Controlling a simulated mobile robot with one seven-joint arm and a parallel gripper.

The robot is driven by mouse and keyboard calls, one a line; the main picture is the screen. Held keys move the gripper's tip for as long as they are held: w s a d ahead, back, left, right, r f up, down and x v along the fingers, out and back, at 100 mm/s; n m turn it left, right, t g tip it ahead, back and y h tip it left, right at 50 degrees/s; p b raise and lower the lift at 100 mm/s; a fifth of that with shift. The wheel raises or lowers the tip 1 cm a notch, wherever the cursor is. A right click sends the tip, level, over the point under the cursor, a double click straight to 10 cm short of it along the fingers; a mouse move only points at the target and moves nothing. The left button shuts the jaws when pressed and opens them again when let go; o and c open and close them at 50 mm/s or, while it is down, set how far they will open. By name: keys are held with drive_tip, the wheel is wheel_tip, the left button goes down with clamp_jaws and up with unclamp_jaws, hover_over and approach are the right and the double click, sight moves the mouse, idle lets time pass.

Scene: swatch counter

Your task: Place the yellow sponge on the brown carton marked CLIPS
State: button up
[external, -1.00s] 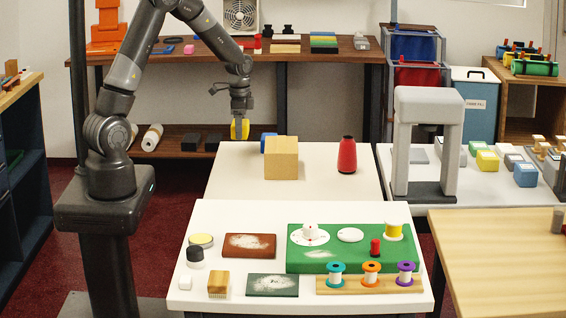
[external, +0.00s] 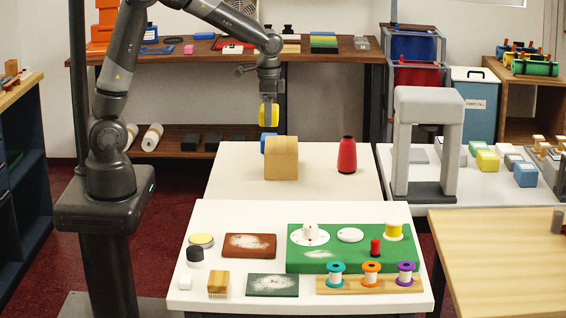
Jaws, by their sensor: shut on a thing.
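My gripper (external: 268,99) is shut on the yellow sponge (external: 269,115) and holds it in the air over the white back table, in the external view. The brown carton (external: 281,160) stands on that table, just below and slightly right of the sponge. A gap shows between the sponge and the carton's top. No CLIPS marking can be read on the face I see. A blue object (external: 266,143) stands beside the carton, partly hidden by it.
A red cone-shaped spool (external: 347,156) stands right of the carton. A grey arch-shaped frame (external: 428,140) rises further right. The front white table (external: 230,215) holds several spools, boards and a green mat (external: 300,262). The back table's left part is clear.

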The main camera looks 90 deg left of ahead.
drive_tip(key=w+d+r, duration=0.2)
drive_tip(key=d, duration=0.2)
hover_over(281, 144)
drive_tip(key=f, duration=0.6)
drive_tip(key=shift+d+f, duration=0.25)
drive_tip(key=shift+f, duration=0.05)
drive_tip(key=shift+a+f, duration=0.1)
drive_tip(key=shift+f, duration=2)
drive_tip(key=shift+f, duration=0.15)
drive_tip(key=o, duration=1)
drive_tip(key=shift+c, duration=0.2)
